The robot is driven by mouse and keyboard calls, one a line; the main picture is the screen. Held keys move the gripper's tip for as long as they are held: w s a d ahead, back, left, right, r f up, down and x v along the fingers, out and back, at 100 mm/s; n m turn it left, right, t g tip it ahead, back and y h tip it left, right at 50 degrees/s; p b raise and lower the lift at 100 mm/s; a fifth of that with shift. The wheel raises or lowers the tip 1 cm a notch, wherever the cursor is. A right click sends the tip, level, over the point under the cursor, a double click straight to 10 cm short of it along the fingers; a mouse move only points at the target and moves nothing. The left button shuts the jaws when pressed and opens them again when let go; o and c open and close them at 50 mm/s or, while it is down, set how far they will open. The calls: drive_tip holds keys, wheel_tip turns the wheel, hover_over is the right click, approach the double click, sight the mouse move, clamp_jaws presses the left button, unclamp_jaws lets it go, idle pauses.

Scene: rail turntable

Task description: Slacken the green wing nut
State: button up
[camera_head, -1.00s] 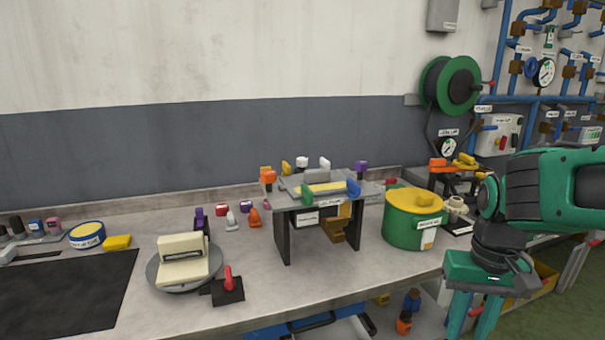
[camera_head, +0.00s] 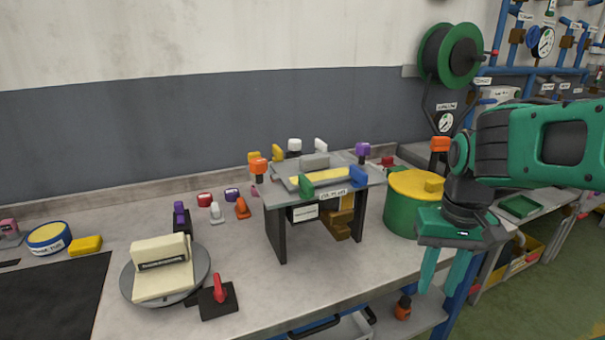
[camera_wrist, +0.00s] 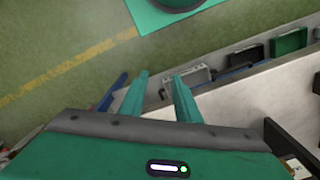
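The green wing nut (camera_head: 306,185) is on the front left of a raised grey fixture (camera_head: 345,196) on the bench. A blue wing nut (camera_head: 358,176) is at the fixture's front right, and a yellow strip (camera_head: 320,179) lies between them. My gripper (camera_head: 443,298) hangs fingers down in front of the bench, to the right of the fixture and well apart from the green nut. Its two fingers are spread and empty, and they also show in the wrist view (camera_wrist: 160,76). The wrist view does not show the green nut.
A green drum with a yellow lid (camera_head: 403,215) stands right of the fixture, partly behind my arm. A turntable with a cream block (camera_head: 164,272) and a red-handled switch (camera_head: 219,297) are at left. Orange (camera_head: 258,166), white (camera_head: 295,148) and purple (camera_head: 362,152) knobs surround the fixture.

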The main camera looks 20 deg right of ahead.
drive_tip(key=w+a+r+n, duration=0.2)
drive_tip(key=w+a+r, duration=0.2)
drive_tip(key=w+r, duration=0.85)
wheel_tip(320, 180, up, 13)
drive_tip(key=n, duration=0.4)
hover_over(306, 179)
drive_tip(key=shift+f, duration=5.15)
clamp_jaws()
